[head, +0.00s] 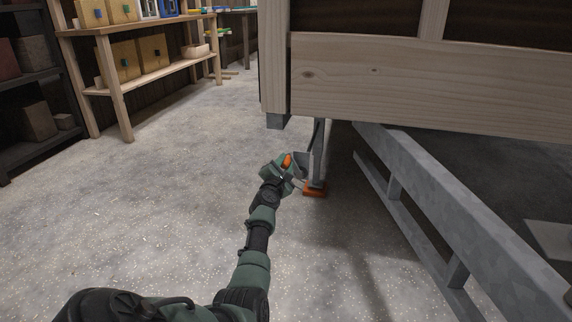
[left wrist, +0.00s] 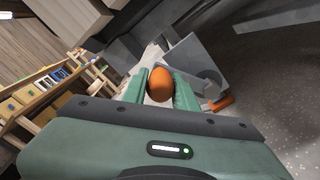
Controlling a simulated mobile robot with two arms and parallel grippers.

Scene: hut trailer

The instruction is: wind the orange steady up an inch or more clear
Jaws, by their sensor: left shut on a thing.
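The steady is a grey metal leg (head: 318,150) under the trailer's near corner, with an orange foot (head: 315,190) at its lower end. The foot is at or close to the floor; I cannot tell whether it touches. An orange crank knob (head: 287,160) sits beside the leg. My left gripper (head: 291,167) is shut on this knob, left of the leg. In the left wrist view the rounded knob (left wrist: 160,86) is between the two green fingers, and the orange foot (left wrist: 221,103) shows beyond a grey plate. My right gripper is not in view.
The trailer's wooden side (head: 430,90) overhangs the steady. A galvanised chassis rail (head: 450,215) runs right of it, close to the leg. Wooden shelving (head: 150,77) with boxes stands at the back left. The concrete floor on the left is clear.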

